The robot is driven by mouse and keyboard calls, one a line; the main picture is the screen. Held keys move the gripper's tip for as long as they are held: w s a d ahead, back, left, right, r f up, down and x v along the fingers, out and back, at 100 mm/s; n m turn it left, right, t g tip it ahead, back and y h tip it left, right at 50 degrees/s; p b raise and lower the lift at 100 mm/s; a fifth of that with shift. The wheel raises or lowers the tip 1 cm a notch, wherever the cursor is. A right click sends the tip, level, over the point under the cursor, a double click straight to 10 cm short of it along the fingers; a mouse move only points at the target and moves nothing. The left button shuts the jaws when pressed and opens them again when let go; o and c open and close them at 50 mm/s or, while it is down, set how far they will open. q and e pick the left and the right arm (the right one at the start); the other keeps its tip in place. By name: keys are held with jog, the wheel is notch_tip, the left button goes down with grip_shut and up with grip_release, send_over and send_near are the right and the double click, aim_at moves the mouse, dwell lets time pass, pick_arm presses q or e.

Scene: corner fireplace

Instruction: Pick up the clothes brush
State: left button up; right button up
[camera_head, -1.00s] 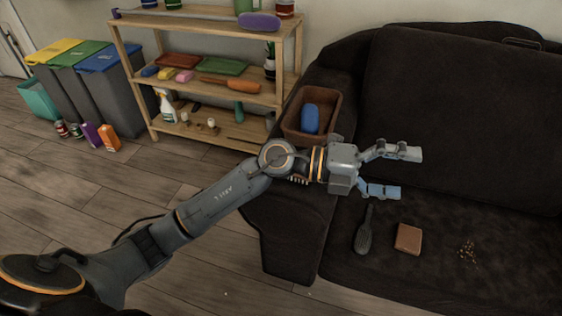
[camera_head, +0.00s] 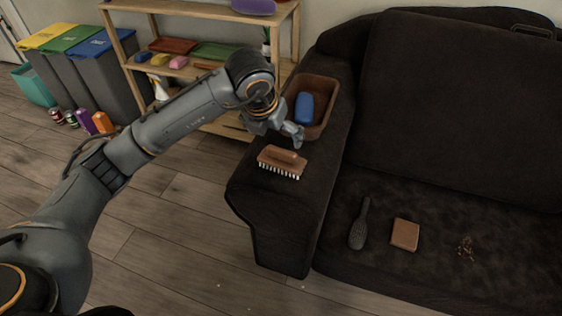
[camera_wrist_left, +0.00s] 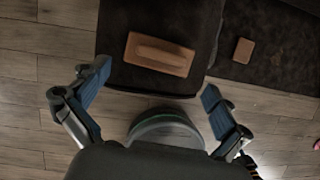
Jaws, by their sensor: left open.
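The clothes brush (camera_head: 281,162) is a brown wooden block with a raised grip and white bristles. It lies bristles down on the dark sofa's armrest (camera_head: 262,193). My left gripper (camera_head: 290,134) is just behind and above it in the head view, open and empty. In the left wrist view the brush (camera_wrist_left: 158,54) lies ahead of the open left gripper (camera_wrist_left: 155,78), between the lines of its two fingers and apart from them. My right gripper is not in view.
A brown basket (camera_head: 329,105) with a blue item (camera_head: 304,107) stands behind the brush on the armrest. A black hairbrush (camera_head: 360,224), a brown square item (camera_head: 405,234) and crumbs (camera_head: 466,247) lie on the seat. A wooden shelf (camera_head: 130,70) and bins stand at left.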

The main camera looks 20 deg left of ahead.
aim_at(282, 150)
pick_arm(q)
jog(key=x, duration=0.3)
jog(key=shift+f, duration=0.1)
jog(key=b+x, duration=0.1)
jog(key=x, duration=0.3)
jog(key=shift+s+d+f, duration=0.1)
jog(key=shift+d+f, duration=0.1)
jog(key=shift+w+f, duration=0.25)
jog(key=shift+f, duration=0.15)
jog(key=c, duration=1.2)
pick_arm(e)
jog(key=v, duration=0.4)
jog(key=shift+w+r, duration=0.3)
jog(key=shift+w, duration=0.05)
